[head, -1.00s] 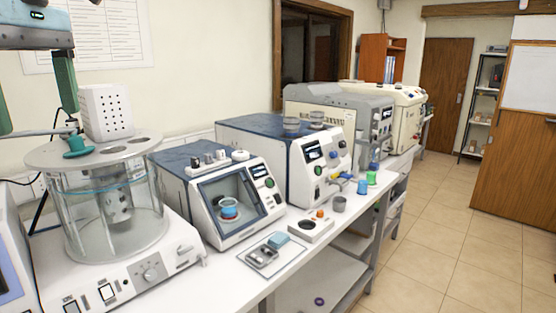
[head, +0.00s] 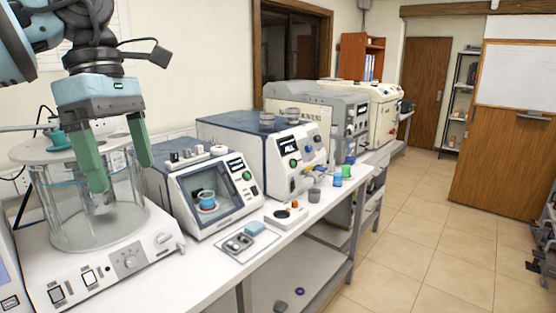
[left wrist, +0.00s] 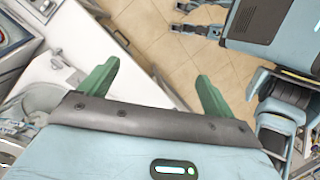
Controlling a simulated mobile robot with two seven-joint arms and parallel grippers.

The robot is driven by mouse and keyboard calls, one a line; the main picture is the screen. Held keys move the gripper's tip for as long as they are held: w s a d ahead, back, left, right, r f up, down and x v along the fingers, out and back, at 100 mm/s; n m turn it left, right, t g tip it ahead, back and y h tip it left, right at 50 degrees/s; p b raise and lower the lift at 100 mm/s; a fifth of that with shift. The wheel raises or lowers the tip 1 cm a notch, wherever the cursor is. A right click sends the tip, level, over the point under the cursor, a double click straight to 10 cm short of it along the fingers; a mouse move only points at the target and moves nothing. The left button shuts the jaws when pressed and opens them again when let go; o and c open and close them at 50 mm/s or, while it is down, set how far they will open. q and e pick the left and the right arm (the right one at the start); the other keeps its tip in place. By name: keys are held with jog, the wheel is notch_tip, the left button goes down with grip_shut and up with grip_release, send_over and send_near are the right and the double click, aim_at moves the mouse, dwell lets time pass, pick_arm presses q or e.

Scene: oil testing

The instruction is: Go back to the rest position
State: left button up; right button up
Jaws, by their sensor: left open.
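My left gripper (head: 122,174) hangs fingers down in front of the glass bath (head: 62,218) in the head view. Its two green fingers are wide apart with nothing between them. The left wrist view also shows the open gripper (left wrist: 158,70), with white bench surface and floor tiles beyond it. A white perforated block (head: 103,126) on the bath's round lid (head: 25,152) is mostly hidden behind the fingers. Dark prongs on a light blue body (left wrist: 258,22) at the top right of the wrist view look like parts of my right arm; their jaw state is unclear.
A white tester with a window (head: 210,190) stands right of the bath, with larger machines farther along the bench. A small tray (head: 238,243), a blue cup (head: 337,179) and a green cup (head: 345,171) stand near the bench front. The tiled floor (head: 430,215) right of the bench is open.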

pick_arm(q)
jog(key=s+d+f+n+g+h, duration=0.25)
jog(key=d+f+h, duration=0.55)
jog(key=d, duration=0.6)
jog(key=s+d+f+n+g+h, duration=0.2)
jog(key=d+f+n+g+h, duration=0.15)
jog(key=d+f+h, duration=0.6)
jog(key=w+d+f+n+t+h, duration=0.35)
jog(key=n+t, duration=0.55)
jog(key=n, duration=0.4)
jog(key=w+a+f+n+t+y, duration=0.1)
jog(key=a+f+n+t+y, duration=0.6)
jog(key=f+n, duration=0.45)
jog(key=a+f+n+t+y, duration=0.4)
jog(key=f+n+t+y, duration=0.3)
jog(key=f+n, duration=0.4)
jog(key=s+a+f+n+g+y, duration=0.3)
jog(key=s+a+f+n, duration=0.2)
jog(key=s+f, duration=0.5)
jog(key=s+a+f+n+g+y, duration=0.3)
jog(key=s+a+f+n+y, duration=0.1)
jog(key=s+a+f, duration=0.5)
jog(key=shift+s+a+f+n, duration=0.35)
jog(key=shift+s+f+n, duration=0.1)
jog(key=shift+s+n, duration=0.2)
